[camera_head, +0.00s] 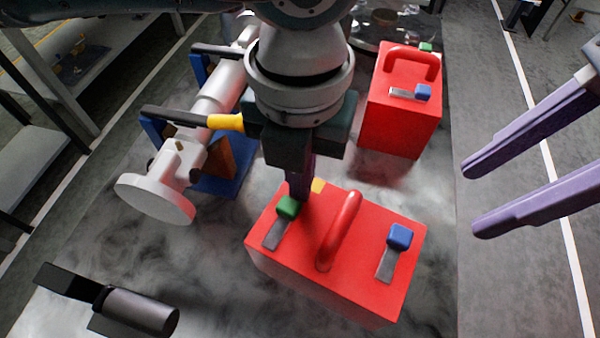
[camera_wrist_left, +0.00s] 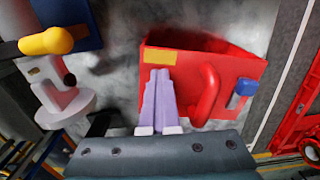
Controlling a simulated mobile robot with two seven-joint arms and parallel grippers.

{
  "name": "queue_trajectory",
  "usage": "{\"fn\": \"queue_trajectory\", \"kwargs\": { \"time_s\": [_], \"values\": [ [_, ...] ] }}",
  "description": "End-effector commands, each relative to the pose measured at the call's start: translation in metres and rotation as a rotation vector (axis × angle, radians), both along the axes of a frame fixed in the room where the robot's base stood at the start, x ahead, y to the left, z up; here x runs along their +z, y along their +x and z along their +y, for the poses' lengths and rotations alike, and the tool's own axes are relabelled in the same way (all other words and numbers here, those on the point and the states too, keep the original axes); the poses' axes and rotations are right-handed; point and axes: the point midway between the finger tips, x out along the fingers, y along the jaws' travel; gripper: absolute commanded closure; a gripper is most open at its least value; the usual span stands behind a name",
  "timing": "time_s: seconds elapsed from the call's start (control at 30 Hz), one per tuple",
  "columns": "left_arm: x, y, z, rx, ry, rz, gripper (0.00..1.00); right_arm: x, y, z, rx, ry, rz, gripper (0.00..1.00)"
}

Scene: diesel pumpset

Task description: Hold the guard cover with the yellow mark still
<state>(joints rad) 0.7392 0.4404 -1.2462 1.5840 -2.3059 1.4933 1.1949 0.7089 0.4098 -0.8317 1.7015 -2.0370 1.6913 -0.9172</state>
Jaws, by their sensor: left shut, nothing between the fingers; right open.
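The guard cover with the yellow mark is a red box (camera_head: 372,262) at the front of the table, with a red loop handle (camera_head: 340,230) on top. Its yellow mark (camera_head: 318,185) is at the back edge, partly hidden by my left gripper (camera_head: 299,192). In the left wrist view the cover (camera_wrist_left: 228,72) shows its yellow mark (camera_wrist_left: 160,57) just beyond the fingertips. My left gripper's purple fingers (camera_wrist_left: 159,72) are shut and empty, pointing down at the cover beside the green latch (camera_head: 288,207). I cannot tell whether they touch it. My right gripper (camera_head: 471,202) is open and empty, right of the table.
A blue latch (camera_head: 400,236) is on the cover's right side. A second red cover (camera_head: 402,120) stands behind. A white pipe assembly (camera_head: 182,165) with a yellow-tipped lever (camera_head: 225,122) is at the left. A dark cylindrical tool (camera_head: 140,311) lies front left. The front-middle table is clear.

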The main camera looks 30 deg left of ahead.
Motion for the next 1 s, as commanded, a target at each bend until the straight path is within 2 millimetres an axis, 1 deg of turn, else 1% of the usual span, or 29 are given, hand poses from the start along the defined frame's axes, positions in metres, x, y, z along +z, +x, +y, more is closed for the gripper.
{"fn": "queue_trajectory", "kwargs": {
  "time_s": [0.07, 0.33, 0.57, 0.67, 0.77, 1.0],
  "values": [
    [0.000, 0.000, 0.000, 0.000, 0.000, 0.000, 0.98, 0.000, 0.000, 0.000, 0.000, 0.000, 0.000, 0.50],
    [0.000, 0.000, 0.000, 0.000, 0.000, 0.000, 0.68, 0.000, 0.000, 0.000, 0.000, 0.000, 0.000, 0.50],
    [0.000, 0.000, 0.000, 0.000, 0.000, 0.000, 0.68, 0.000, 0.000, 0.000, 0.000, 0.000, 0.000, 0.50],
    [0.006, 0.001, 0.000, 0.000, -0.002, -0.001, 0.68, 0.000, 0.000, 0.000, 0.000, 0.000, 0.000, 0.50],
    [0.020, 0.002, -0.001, -0.001, -0.003, -0.005, 0.68, 0.001, 0.000, 0.000, 0.000, 0.000, 0.000, 0.50],
    [0.068, 0.001, 0.000, -0.002, -0.002, -0.005, 0.68, -0.001, 0.000, 0.000, 0.000, 0.000, 0.000, 0.50]
  ]
}}
